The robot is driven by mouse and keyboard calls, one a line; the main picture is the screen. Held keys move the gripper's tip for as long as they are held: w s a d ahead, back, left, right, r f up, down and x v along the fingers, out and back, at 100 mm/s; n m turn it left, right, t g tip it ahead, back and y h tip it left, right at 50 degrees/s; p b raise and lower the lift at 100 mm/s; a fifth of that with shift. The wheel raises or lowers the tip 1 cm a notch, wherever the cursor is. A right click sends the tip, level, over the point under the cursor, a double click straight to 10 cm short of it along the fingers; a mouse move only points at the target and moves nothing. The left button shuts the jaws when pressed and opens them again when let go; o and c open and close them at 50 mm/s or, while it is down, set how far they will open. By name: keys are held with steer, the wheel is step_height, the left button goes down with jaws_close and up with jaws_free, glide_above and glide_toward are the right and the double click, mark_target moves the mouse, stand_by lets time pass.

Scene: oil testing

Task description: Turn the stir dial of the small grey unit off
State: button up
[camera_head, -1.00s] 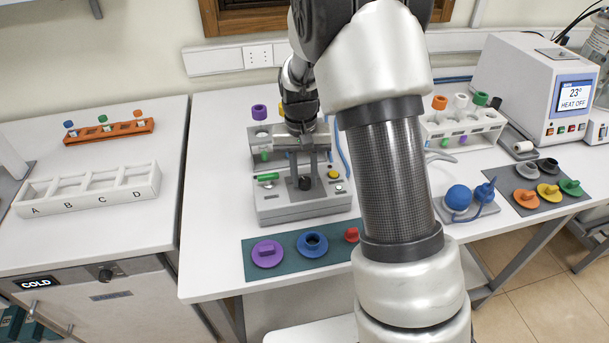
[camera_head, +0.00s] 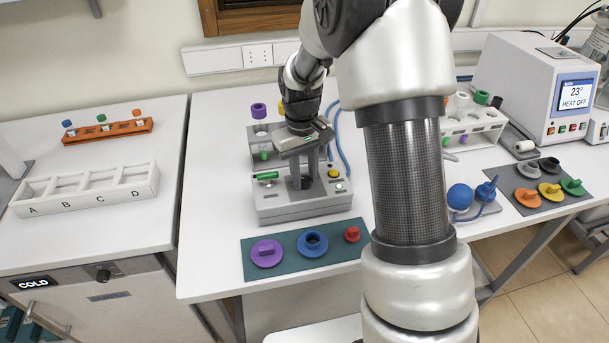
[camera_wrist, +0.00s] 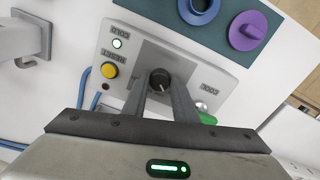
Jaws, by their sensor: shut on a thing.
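The small grey unit (camera_head: 272,213) stands on the middle table, with a grey top panel that also shows in the wrist view (camera_wrist: 225,78). Its black dial (camera_wrist: 159,77), with a pale pointer mark, sits between my fingertips. My gripper (camera_head: 307,180) points down at the panel and is shut on the dial; the fingers show close around it in the wrist view (camera_wrist: 160,92). A yellow button (camera_wrist: 109,70) and a lit lamp (camera_wrist: 117,44) are on the panel beside the dial. A green part (camera_head: 266,176) lies at the panel's other side.
A teal mat (camera_head: 252,275) in front of the unit holds a purple piece (camera_head: 266,253), a blue piece (camera_head: 312,243) and a red piece (camera_head: 352,233). A rack (camera_head: 262,142) stands behind. A blue cable passes behind the unit.

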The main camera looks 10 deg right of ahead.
steer(key=shift+n, duration=1.1)
steer(key=o, duration=1)
steer(key=shift+o, duration=0.2)
step_height(320, 180, up, 18)
steer(key=shift+s+a+f+p, duration=0.2)
steer(key=shift+a+f+p, duration=0.05)
steer(key=shift+a+p, duration=0.1)
